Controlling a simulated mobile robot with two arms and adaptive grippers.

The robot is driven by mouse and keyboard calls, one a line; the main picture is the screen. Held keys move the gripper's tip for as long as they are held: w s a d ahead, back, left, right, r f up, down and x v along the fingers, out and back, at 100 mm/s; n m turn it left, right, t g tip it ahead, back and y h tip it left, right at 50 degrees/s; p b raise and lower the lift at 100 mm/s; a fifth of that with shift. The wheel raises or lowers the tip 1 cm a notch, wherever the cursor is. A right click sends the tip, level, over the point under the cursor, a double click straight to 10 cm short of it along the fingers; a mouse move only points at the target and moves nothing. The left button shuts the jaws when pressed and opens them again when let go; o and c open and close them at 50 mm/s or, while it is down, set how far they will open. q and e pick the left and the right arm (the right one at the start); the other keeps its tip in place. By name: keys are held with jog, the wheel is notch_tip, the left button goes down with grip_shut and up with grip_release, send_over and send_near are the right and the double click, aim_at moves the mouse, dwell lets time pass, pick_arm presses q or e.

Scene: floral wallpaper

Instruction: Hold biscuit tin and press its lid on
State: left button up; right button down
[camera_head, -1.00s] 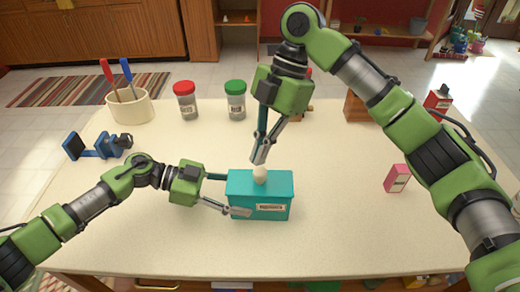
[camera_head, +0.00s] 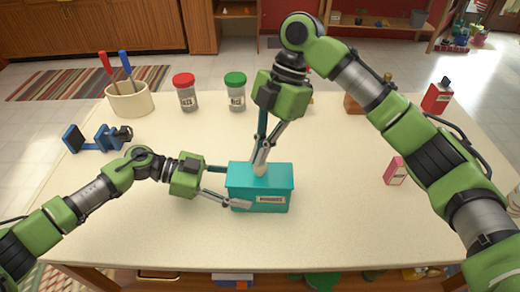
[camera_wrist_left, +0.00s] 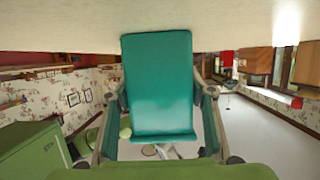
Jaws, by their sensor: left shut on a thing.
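The teal biscuit tin (camera_head: 245,201) stands upright near the table's front, with a label on its front. It also shows in the left wrist view (camera_wrist_left: 158,85), between my left fingers. Its teal lid (camera_head: 280,176) lies on top, with a pale round knob (camera_head: 259,170) in the middle. I cannot tell whether the lid is fully seated. My left gripper (camera_head: 228,186) is shut on the tin from its left side. My right gripper (camera_head: 260,163) points down with its fingertips together, at the knob and partly covering it. It looks in contact with the knob.
Behind stand a cream pot of tools (camera_head: 128,101), a red-lidded jar (camera_head: 186,93) and a green-lidded jar (camera_head: 235,93). A blue device (camera_head: 97,139) is at left. A pink box (camera_head: 395,171) and a red container (camera_head: 437,96) are at right. Table around the tin is clear.

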dwell(0.4)
jog(key=shift+r, duration=3)
pick_arm(q)
jog(key=o, duration=1.1)
jog(key=shift+o, duration=0.2)
jog(key=shift+a, duration=0.1)
